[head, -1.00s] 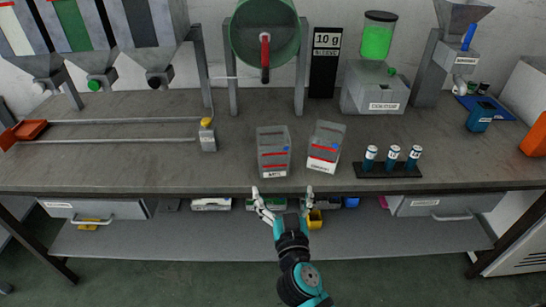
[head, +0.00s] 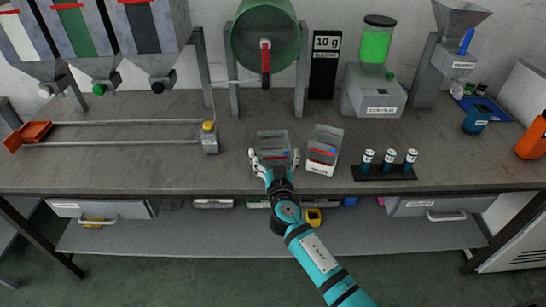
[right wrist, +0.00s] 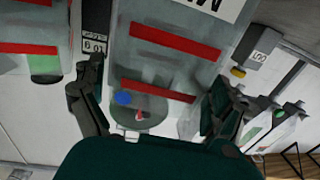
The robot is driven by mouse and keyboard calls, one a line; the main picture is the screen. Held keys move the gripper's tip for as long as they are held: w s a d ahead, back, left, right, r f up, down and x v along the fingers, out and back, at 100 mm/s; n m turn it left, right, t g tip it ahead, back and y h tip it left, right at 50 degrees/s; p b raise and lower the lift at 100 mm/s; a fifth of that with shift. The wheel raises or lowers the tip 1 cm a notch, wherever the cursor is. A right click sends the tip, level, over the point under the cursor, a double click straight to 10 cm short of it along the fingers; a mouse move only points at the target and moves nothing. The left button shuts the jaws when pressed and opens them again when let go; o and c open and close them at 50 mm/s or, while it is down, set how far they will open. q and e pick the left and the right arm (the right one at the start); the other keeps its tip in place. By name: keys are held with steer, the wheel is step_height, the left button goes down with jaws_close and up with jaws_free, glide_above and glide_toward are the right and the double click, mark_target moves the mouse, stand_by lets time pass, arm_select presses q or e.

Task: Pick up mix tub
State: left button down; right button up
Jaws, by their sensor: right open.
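The mix tub (head: 272,138) is a clear grey box with red stripes, standing upright near the bench's front edge. In the right wrist view the tub (right wrist: 160,75) fills the middle, with red bands, a blue dot and part of a white label starting with M. My right gripper (head: 274,158) is open, with one finger on each side of the tub at its front. I cannot tell whether the fingers touch it. The gripper hides the tub's lower front. My left gripper is not in view.
A second clear tub (head: 323,150) with a white label stands close on the right. A black rack (head: 385,173) with three vials is farther right. A small grey block with a yellow top (head: 209,138) ends the rails on the left. A green drum (head: 264,35) hangs behind.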

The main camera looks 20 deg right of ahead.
steer(key=shift+w+d+f, duration=0.1)
steer(key=shift+w, duration=0.35)
steer(key=c, duration=0.9)
